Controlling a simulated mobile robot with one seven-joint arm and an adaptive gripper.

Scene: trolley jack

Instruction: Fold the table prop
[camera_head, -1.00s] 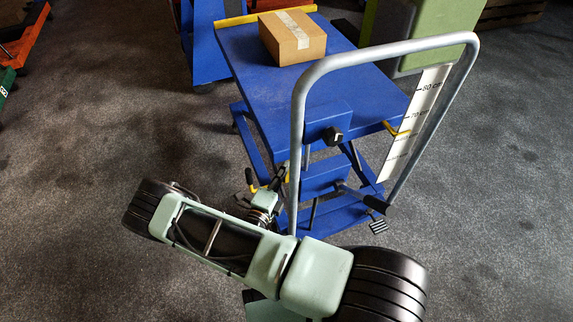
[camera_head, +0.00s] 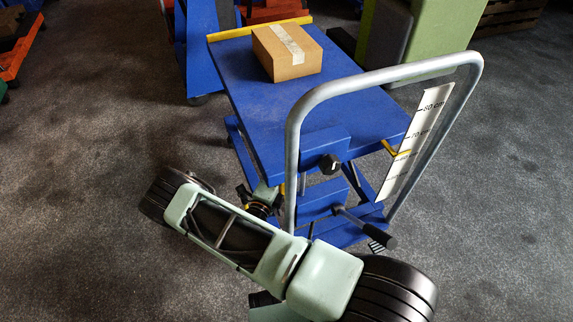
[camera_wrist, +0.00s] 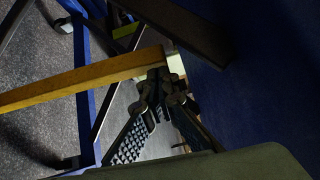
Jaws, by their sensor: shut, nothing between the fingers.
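The table prop appears to be the yellow bar (camera_wrist: 85,81) that crosses the wrist view from the left edge to the middle. My gripper (camera_wrist: 158,84) is shut and empty at the bar's right end. Its fingertips overlap the bar there; I cannot tell whether they touch it. In the head view my gripper is low beside the near left side of the blue lift table (camera_head: 275,105), mostly hidden by my wrist. A small piece of yellow (camera_head: 301,183) shows under the tabletop near there.
A cardboard box (camera_head: 287,52) sits on the tabletop. The grey push handle (camera_head: 390,72) arches over the near end, with a height scale (camera_head: 414,140) beside it. A lever with a black grip (camera_head: 379,237) sticks out low. Dark floor is free to the left.

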